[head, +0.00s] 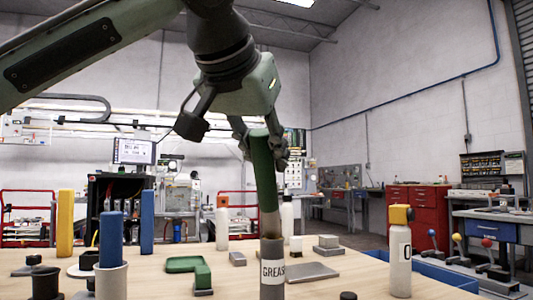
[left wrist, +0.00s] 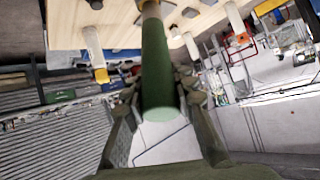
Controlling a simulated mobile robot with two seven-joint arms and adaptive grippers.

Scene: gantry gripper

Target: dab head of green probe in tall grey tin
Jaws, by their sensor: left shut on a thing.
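My left gripper (head: 264,150) comes down from the top in the head view and is shut on the green probe (head: 264,175). The probe points down, slightly tilted, with a grey lower part. The tall grey tin (head: 272,272), labelled GREASE, stands upright on the table right below it. The probe's lower end meets the tin's mouth; its head does not show, and I cannot tell how deep it sits. In the left wrist view the green probe (left wrist: 155,70) runs between the fingers (left wrist: 158,100) toward the table. My right gripper is not in view.
On the table (head: 350,275), a white bottle with a yellow top (head: 400,255) stands right of the tin. A white cup with a blue block (head: 111,275) stands left. A green block piece (head: 188,268) and a flat grey plate (head: 311,272) lie near the tin. White bottles stand behind.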

